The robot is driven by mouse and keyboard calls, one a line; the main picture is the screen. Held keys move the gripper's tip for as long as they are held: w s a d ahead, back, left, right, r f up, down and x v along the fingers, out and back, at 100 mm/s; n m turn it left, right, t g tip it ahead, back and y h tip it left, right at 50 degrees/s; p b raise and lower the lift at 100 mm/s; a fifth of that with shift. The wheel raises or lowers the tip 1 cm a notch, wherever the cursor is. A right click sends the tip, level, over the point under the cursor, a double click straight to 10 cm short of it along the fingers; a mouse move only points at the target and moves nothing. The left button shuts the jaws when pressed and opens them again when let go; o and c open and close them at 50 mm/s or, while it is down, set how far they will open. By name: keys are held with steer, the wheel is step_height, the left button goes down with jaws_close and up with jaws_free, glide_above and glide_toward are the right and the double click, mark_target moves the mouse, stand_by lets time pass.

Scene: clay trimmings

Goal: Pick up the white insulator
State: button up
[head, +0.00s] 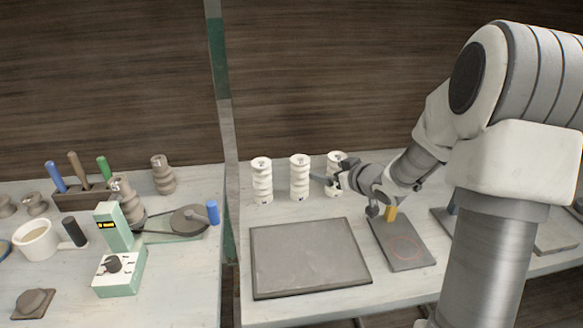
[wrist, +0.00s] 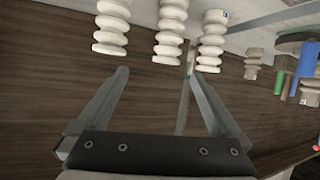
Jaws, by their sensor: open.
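Three white ribbed insulators stand upright in a row on the right-hand bench in the head view: a left one (head: 262,182), a middle one (head: 300,178) and a right one (head: 334,160). My gripper (head: 326,180) is at the right one and hides part of it. In the wrist view the picture is turned over, and the right insulator (wrist: 110,28), middle insulator (wrist: 170,32) and left insulator (wrist: 211,42) hang along the top. My gripper (wrist: 158,74) is open there, with nothing between its fingers; the insulators appear beyond the fingertips.
A grey slab (head: 308,258) lies in front of the insulators. A dark board (head: 405,255) with a faint red ring is to its right, near a yellow block (head: 391,213). The left bench holds a green device (head: 119,272), a white mug (head: 36,240) and brown ribbed insulators (head: 163,175).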

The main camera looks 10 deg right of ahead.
mark_target(295, 167)
steer(key=shift+y, duration=0.6)
steer(key=x, duration=0.6)
steer(key=b+x, duration=0.1)
steer(key=x, duration=0.5)
steer(key=f+x, duration=0.1)
steer(key=x, duration=0.5)
steer(key=shift+a+f+b, duration=0.1)
steer(key=shift+a+b, duration=0.2)
steer(key=shift+b, duration=0.05)
jaws_close()
